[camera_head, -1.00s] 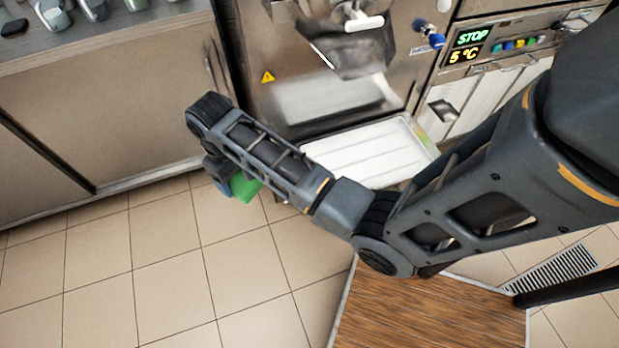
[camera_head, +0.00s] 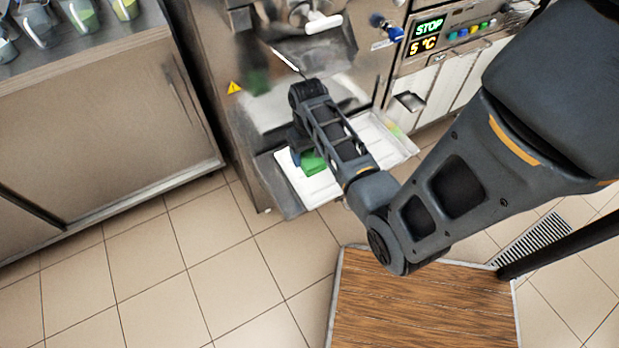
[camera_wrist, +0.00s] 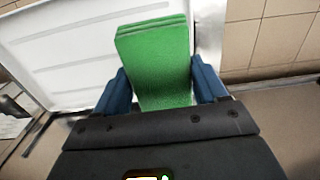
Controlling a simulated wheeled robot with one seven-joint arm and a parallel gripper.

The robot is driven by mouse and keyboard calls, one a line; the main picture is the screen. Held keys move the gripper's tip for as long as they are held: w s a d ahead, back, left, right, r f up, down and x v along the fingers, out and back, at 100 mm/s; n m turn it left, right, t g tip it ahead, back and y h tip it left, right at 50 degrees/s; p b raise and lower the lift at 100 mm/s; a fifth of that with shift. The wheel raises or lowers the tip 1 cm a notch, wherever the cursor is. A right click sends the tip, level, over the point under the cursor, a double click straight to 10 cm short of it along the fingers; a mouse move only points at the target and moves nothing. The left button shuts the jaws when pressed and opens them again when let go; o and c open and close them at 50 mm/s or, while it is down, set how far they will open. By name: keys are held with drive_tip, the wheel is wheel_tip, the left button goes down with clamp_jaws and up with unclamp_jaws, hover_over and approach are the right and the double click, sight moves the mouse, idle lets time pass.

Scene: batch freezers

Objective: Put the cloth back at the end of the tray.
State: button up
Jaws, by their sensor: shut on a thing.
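The folded green cloth (camera_wrist: 155,65) is between the two blue fingers of my gripper (camera_wrist: 160,85) in the wrist view, and the gripper is shut on it. In the head view the cloth (camera_head: 312,162) shows below my wrist, over the left end of the white tray (camera_head: 325,188). The ribbed tray also shows in the wrist view (camera_wrist: 60,60), behind and left of the cloth. I cannot tell whether the cloth touches the tray. In the head view my forearm hides the middle of the tray and most of my gripper (camera_head: 297,158).
The steel batch freezer (camera_head: 215,75) with its chute (camera_head: 320,48) rises behind the tray. A control panel (camera_head: 440,38) is to the right. A counter (camera_head: 90,38) with several containers stands at left. A wooden platform (camera_head: 425,305) is in front; tiled floor is clear at lower left.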

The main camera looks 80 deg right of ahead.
sight(310, 163)
drive_tip(key=f, duration=0.5)
drive_tip(key=shift+s+d, duration=0.1)
drive_tip(key=shift+s, duration=0.15)
drive_tip(key=shift+f+b, duration=0.3)
drive_tip(key=shift+f, duration=2.2)
drive_tip(key=shift+f, duration=0.15)
drive_tip(key=o, duration=0.9)
drive_tip(key=shift+o, duration=0.2)
